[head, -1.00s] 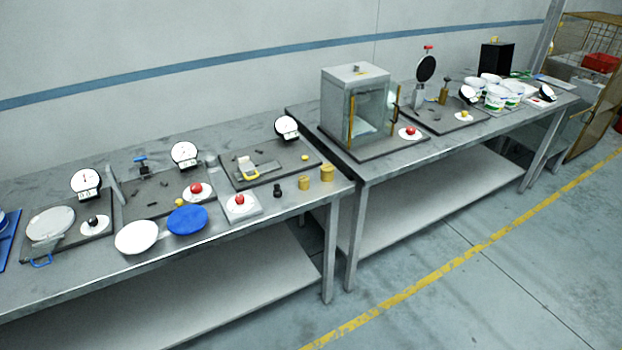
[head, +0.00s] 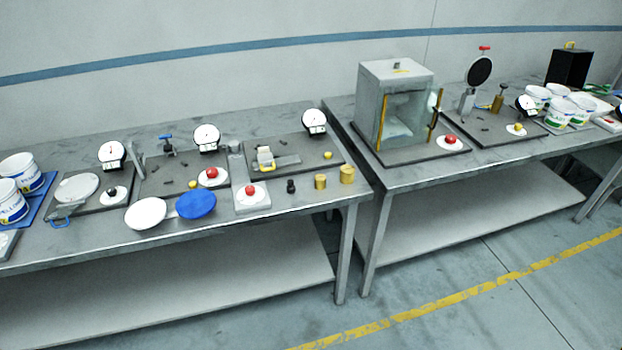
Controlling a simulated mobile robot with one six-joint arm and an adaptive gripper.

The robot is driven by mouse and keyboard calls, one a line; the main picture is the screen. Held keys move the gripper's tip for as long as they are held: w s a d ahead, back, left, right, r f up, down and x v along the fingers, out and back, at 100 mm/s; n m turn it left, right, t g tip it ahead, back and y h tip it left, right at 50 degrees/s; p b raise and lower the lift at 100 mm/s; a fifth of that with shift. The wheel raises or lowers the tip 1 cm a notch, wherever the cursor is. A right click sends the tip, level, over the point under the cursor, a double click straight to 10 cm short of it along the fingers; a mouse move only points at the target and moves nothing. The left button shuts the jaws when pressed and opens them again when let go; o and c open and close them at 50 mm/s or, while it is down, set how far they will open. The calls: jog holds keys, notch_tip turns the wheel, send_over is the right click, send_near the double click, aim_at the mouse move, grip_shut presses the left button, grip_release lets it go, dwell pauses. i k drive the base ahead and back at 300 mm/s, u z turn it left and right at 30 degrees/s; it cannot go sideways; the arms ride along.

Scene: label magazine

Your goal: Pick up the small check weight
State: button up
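Two brass-yellow cylindrical weights stand near the front right corner of the left table in the head view. The smaller brass weight (head: 320,182) is left of the larger brass weight (head: 347,174). A small black knob-shaped piece (head: 291,186) stands just left of them. Which of these is the small check weight is not marked, but the smaller brass cylinder looks like a small weight. All stand upright and apart from each other. My gripper is not in view.
The left table (head: 240,227) also bears a white plate (head: 145,213), a blue plate (head: 196,205), a red-button box (head: 251,196), several dial stations and white tubs (head: 20,170). A glass-fronted cabinet (head: 396,108) stands on the right table. The floor in front is clear.

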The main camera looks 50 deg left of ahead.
aim_at(320, 180)
jog(key=u, duration=0.75)
jog(key=i, duration=0.85)
jog(key=u, duration=0.55)
